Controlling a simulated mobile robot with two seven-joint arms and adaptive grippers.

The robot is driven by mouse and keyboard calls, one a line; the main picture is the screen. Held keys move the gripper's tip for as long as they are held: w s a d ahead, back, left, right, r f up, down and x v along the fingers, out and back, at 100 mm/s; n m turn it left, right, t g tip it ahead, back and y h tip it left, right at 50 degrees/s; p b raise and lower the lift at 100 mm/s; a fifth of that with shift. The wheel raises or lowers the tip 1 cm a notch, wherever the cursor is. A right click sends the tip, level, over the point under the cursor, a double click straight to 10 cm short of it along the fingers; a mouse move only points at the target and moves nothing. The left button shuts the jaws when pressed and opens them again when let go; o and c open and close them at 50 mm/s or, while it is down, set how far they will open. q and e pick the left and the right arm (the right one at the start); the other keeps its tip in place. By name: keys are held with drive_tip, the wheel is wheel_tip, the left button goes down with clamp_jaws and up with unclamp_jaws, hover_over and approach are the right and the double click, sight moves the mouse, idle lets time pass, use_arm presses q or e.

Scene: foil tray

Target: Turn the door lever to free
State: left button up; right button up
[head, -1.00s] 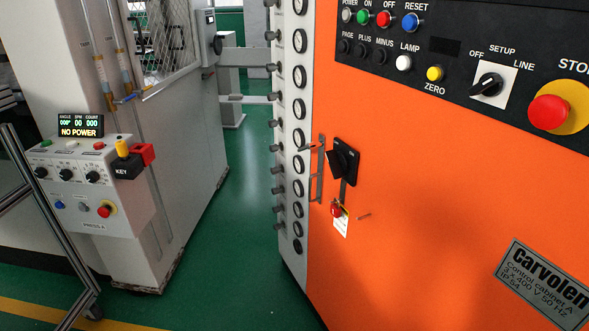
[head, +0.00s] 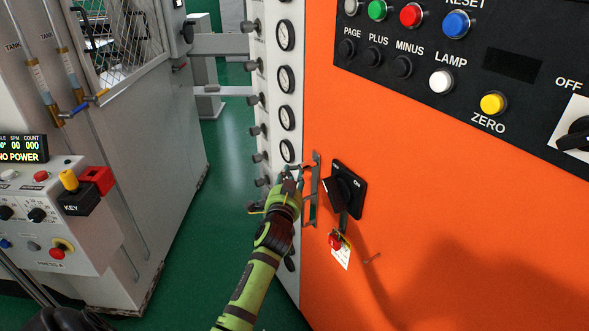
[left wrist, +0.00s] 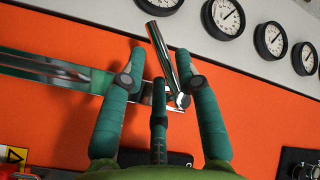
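The door lever (left wrist: 163,48) is a slim shiny metal handle on a round pivot in the left wrist view. It joins a long metal bar plate (left wrist: 50,68) on the orange door; the plate also shows in the head view (head: 316,172). My left gripper (head: 294,177) is at the door's left edge by the plate. Its green fingers (left wrist: 160,55) are spread, with the lever between them and a gap showing on each side. The lever is largely hidden by the gripper in the head view. My right gripper is not in view.
A black rotary switch (head: 344,190) sits just right of the plate, with a red padlock and tag (head: 338,245) below it. A column of gauges (head: 286,77) runs left of the door. A grey press cabinet (head: 150,160) stands at left.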

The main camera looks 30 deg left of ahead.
sight(294, 169)
use_arm(q)
drive_tip(key=x, duration=0.3)
drive_tip(key=shift+w+a+f, duration=0.1)
drive_tip(key=shift+w+a, duration=0.05)
drive_tip(key=shift+w, duration=0.1)
drive_tip(key=shift+w+a, duration=0.1)
drive_tip(key=shift+w, duration=0.2)
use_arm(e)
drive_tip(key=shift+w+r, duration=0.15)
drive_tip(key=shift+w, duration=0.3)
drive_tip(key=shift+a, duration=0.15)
use_arm(q)
clamp_jaws()
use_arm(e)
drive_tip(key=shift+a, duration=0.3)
